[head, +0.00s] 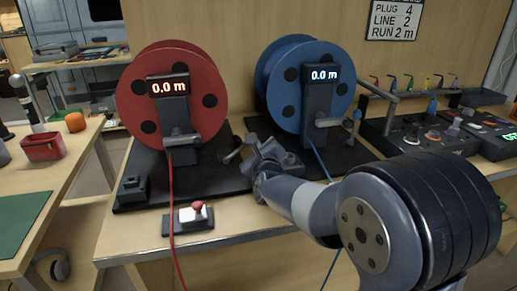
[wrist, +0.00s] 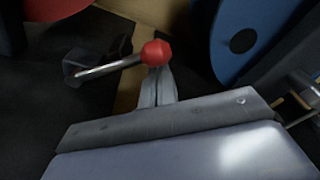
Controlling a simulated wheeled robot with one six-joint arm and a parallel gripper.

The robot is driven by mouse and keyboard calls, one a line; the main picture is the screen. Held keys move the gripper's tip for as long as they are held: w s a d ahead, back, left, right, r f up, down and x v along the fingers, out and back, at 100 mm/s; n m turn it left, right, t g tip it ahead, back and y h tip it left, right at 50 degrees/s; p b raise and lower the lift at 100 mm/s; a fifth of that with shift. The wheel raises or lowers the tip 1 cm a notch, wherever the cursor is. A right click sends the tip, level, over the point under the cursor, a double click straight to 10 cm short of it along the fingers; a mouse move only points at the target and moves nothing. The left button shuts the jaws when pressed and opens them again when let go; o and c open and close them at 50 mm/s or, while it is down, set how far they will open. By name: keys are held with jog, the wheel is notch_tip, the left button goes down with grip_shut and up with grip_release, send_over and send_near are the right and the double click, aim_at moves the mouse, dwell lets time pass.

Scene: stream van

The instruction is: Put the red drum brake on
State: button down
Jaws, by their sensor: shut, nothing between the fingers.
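The red drum (head: 172,98) stands upright on a black base at the left, its display reading 0.0 m. In the wrist view, a metal lever with a red knob (wrist: 155,52) rises from a dark mount between the red drum (wrist: 52,6) and the blue drum. In the head view, my gripper hides most of this lever. My gripper (head: 248,146) is shut and empty beside the red drum's lower right. In the wrist view, its fingertips (wrist: 156,78) are right at the red knob; I cannot tell whether they touch.
The blue drum (head: 305,85), also at 0.0 m, stands close on the right. A red-knobbed control (head: 197,212) sits at the bench's front. A red cable (head: 172,215) hangs down past it. A control panel (head: 425,130) is at the right.

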jog(key=shift+a+r+n, duration=0.2)
jog(key=shift+r+n, duration=0.15)
jog(key=shift+n, duration=0.05)
jog(key=shift+s+a+r+n+p, duration=0.15)
jog(key=shift+a+r+n+p, duration=0.25)
jog(key=shift+r+n+p, duration=0.3)
jog(key=s+a+r+n+t+p, duration=0.1)
jog(key=a+r+n, duration=0.2)
jog(key=a+n, duration=0.2)
jog(key=shift+s+a+n+h+p, duration=0.2)
jog(key=shift+s+n+h+p, duration=0.15)
jog(key=shift+n, duration=0.25)
jog(key=shift+r, duration=0.1)
dwell(0.5)
